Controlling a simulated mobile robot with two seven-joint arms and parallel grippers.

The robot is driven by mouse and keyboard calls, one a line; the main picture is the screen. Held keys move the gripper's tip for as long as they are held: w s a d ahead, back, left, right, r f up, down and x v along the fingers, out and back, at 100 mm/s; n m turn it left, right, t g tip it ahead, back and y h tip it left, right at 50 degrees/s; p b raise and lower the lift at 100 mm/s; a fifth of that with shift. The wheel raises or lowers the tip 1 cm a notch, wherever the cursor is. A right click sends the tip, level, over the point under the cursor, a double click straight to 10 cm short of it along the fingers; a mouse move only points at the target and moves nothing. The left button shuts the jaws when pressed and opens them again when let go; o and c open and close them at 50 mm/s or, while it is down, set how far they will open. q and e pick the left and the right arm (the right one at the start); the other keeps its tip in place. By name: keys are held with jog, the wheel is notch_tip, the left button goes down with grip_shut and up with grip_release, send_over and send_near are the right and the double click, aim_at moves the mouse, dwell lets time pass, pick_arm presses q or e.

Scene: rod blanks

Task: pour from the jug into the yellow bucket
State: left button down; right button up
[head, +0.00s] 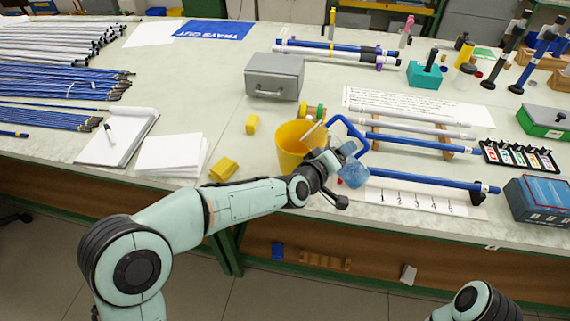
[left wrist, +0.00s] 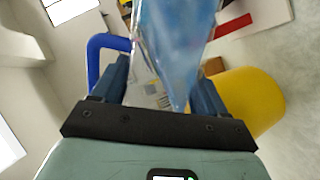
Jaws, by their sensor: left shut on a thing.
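The yellow bucket (head: 288,155) stands near the front edge of the table; it also shows at the right of the left wrist view (left wrist: 258,98). The clear jug, with blue contents (head: 353,174) and a blue handle (head: 350,128), is just right of the bucket in the head view. My left gripper (head: 328,166) is shut on the jug (left wrist: 172,45), which fills the space between its fingers in the left wrist view. The jug looks tilted. My gripper hides part of it, and I cannot see any stream. My right gripper is out of view.
A grey metal box (head: 274,78) stands behind the bucket. Yellow blocks (head: 223,169) lie left of it. Blue and white rods (head: 420,145) rest on supports at the right, near a numbered white board (head: 418,199). Notepads (head: 170,155) and many rods lie left.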

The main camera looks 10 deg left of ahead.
pick_arm(q)
jog(key=shift+r, duration=0.15)
dwell(0.3)
jog(key=shift+r, duration=0.25)
jog(key=shift+d+r+n+b, duration=0.1)
jog(key=shift+r+n+b, duration=0.15)
jog(key=shift+n+b, duration=0.35)
dwell(0.5)
jog(key=shift+r+h+b, duration=0.2)
jog(key=shift+h+b, duration=0.1)
jog(key=shift+b, duration=0.1)
jog(key=shift+r, duration=0.1)
jog(key=shift+r+n+g+b, duration=0.15)
jog(key=shift+n+g+b, duration=0.15)
jog(key=shift+n, duration=0.1)
jog(key=shift+h, duration=0.3)
dwell(0.6)
jog(key=shift+r+b, duration=0.25)
jog(key=shift+b, duration=0.05)
